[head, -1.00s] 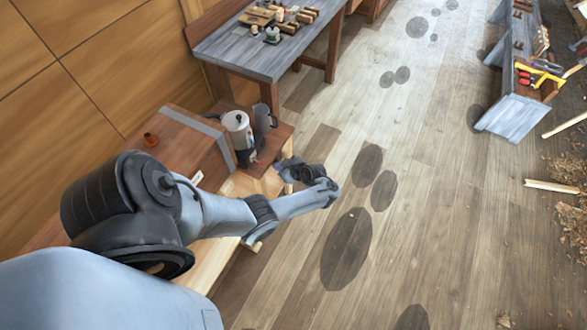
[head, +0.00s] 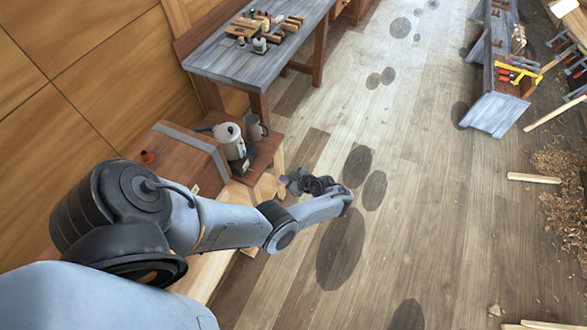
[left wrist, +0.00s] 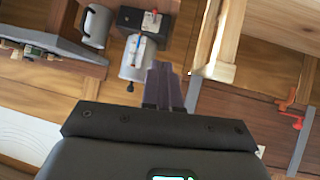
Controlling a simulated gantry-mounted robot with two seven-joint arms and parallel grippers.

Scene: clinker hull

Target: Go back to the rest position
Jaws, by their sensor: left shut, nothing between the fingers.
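My left arm reaches in from the left in the head view. Its left gripper (head: 288,181) is small and partly hidden by the wrist, out past the edge of the wooden bench and right of the metal pot (head: 231,142). In the left wrist view the left gripper's fingers (left wrist: 163,78) are together with nothing between them. The metal pot (left wrist: 136,58) shows behind their tips in that view. My right gripper is in neither view.
A grey pitcher (head: 254,130) stands beside the pot near a brown wooden chest (head: 185,160). A grey-topped workbench (head: 258,60) with small tools stands behind. A grey wooden trough (head: 493,110) is at the right. Open plank floor (head: 400,180) lies between.

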